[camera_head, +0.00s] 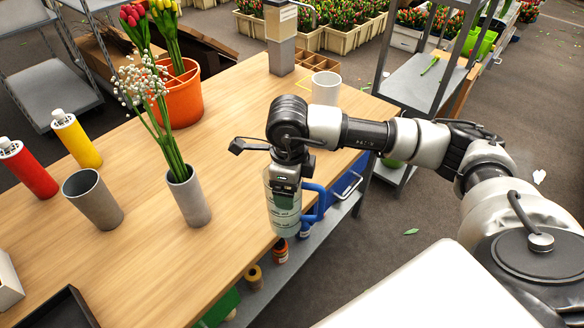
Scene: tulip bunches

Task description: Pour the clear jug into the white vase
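The clear jug (284,218), with a blue handle on its right side, hangs upright at the table's right edge. My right gripper (286,186) points down and is shut on the jug's upper part; its fingers partly hide the rim. A plain white cylindrical vase (325,90) stands empty-looking at the back right of the table, beyond my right wrist. A pale grey-white vase (189,200) with green stems and small white blossoms stands left of the jug, apart from it. My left gripper is not in view.
On the wooden table (140,262) stand a grey cup (93,199), red (28,170) and yellow (77,140) bottles, an orange pot (180,98) with tulips and a grey dispenser (281,40). A metal shelf (415,85) stands right of the white vase. The front middle is clear.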

